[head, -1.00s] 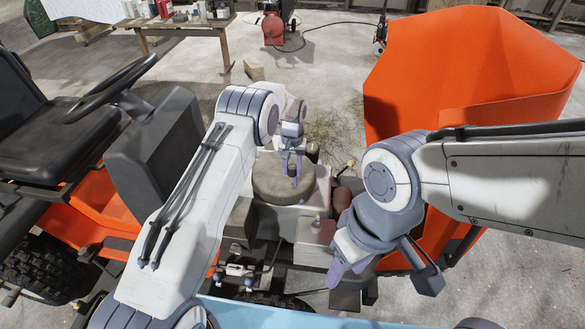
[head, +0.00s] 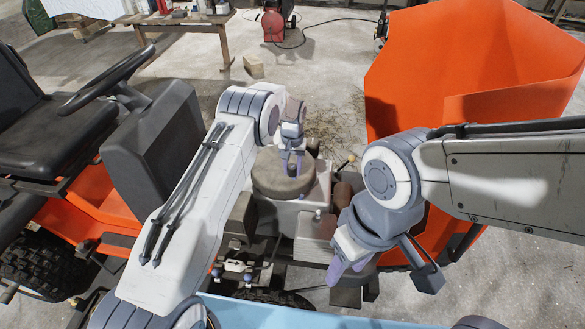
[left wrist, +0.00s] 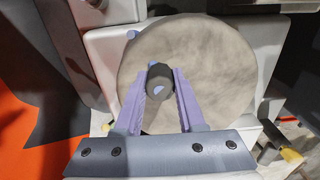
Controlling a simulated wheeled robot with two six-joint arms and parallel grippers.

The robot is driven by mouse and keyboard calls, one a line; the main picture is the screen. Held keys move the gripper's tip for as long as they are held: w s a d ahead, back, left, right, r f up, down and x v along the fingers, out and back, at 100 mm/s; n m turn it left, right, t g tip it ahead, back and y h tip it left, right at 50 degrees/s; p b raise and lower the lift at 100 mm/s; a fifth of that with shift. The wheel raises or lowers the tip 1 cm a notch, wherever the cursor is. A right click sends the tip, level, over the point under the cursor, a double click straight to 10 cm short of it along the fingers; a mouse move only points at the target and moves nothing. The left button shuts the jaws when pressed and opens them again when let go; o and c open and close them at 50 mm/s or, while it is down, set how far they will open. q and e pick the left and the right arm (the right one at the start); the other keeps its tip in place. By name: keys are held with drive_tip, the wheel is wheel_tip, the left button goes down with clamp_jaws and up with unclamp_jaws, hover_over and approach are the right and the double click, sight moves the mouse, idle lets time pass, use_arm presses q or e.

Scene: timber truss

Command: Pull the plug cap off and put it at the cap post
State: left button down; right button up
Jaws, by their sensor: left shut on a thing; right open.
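My left gripper (head: 292,166) hangs over the round grey-brown engine cover (head: 283,184). In the left wrist view its purple fingers (left wrist: 160,98) are shut on a short dark cylinder with a bluish end, which looks like the plug cap (left wrist: 159,76). The cap is in front of the round cover; I cannot tell the gap between them. My right gripper (head: 350,272) is open and empty at the lower right, beside the grey engine block. I cannot tell which part is the cap post.
A black seat (head: 40,125) and steering wheel (head: 108,80) are at the left. A large orange hood (head: 470,70) stands at the right, behind my right arm. A knobbed lever (head: 349,160) sticks up right of the cover. A light blue surface (head: 300,312) lies at the front.

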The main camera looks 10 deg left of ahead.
sight(292, 166)
use_arm(q)
drive_tip(key=shift+f, duration=0.2)
drive_tip(key=shift+c, duration=2.1)
unclamp_jaws()
drive_tip(key=shift+r, duration=0.1)
wheel_tip(292, 166, up, 10)
drive_tip(key=shift+r+b, duration=0.2)
drive_tip(key=shift+b, duration=0.35)
drive_tip(key=s+d+r+m+p, duration=0.1)
drive_tip(key=s+d+r+m, duration=0.1)
drive_tip(key=s+d+r, duration=0.45)
drive_tip(key=s+d+r+m+p, duration=0.1)
drive_tip(key=s+d+r, duration=0.2)
drive_tip(key=s+r, duration=0.55)
drive_tip(key=s+a+m, duration=0.2)
drive_tip(key=s, duration=1.1)
drive_tip(key=s+a+r+m+h+p, duration=0.1)
drive_tip(key=s+a+m, duration=0.1)
drive_tip(key=s, duration=1.2)
drive_tip(key=shift+s, duration=0.3)
